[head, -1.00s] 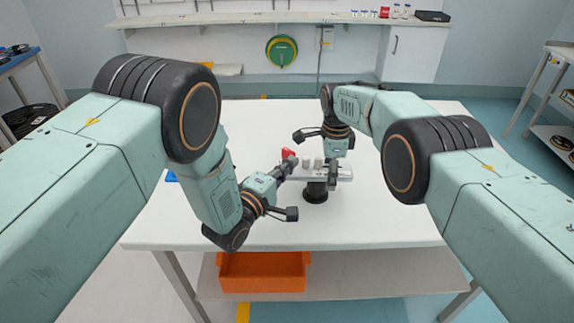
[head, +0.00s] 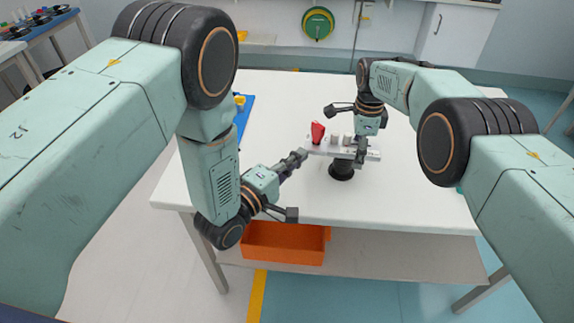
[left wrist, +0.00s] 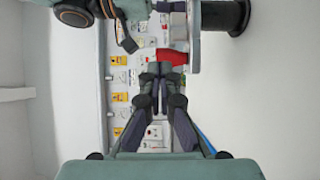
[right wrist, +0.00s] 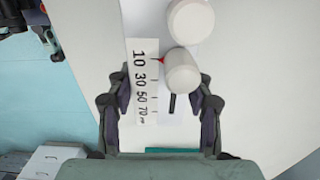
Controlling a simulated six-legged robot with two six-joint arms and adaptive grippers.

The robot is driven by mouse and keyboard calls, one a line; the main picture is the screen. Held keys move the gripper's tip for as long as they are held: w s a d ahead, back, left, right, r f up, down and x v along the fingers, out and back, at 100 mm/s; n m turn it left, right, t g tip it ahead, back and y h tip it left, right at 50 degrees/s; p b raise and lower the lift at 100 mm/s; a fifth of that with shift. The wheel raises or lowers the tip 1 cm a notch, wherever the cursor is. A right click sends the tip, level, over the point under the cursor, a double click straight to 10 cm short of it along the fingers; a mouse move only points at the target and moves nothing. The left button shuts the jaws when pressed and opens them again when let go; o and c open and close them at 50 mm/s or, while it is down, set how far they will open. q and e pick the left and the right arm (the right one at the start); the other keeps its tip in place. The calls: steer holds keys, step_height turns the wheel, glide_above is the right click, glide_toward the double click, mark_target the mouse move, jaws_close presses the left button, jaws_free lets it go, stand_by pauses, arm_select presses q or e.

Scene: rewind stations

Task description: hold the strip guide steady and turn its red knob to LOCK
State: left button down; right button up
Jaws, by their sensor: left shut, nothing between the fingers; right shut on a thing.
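The strip guide (head: 326,149) is a pale bar on a black round stand (head: 341,171), with two white rollers (right wrist: 182,72) and a printed scale (right wrist: 141,85). Its red knob (head: 317,132) stands at the bar's left end; it also shows in the left wrist view (left wrist: 172,57). My left gripper (head: 302,155) is shut and empty, its tips just short of the bar's left end, close to the knob. My right gripper (head: 361,153) is shut on the guide's right part, one finger on each side (right wrist: 160,98). I cannot read a LOCK mark.
The guide stands on a white table (head: 280,195) with clear room around it. A blue tray (head: 245,116) with a yellow item lies at the table's left. An orange bin (head: 285,243) sits on the shelf below the front edge.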

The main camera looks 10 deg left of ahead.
steer(key=shift+d, duration=0.1)
arm_select(q)
steer(key=v, duration=0.3)
steer(key=shift+s+a, duration=0.15)
steer(key=shift+s, duration=0.1)
arm_select(e)
steer(key=o, duration=1.6)
steer(key=shift+c, duration=0.2)
step_height(320, 180, up, 12)
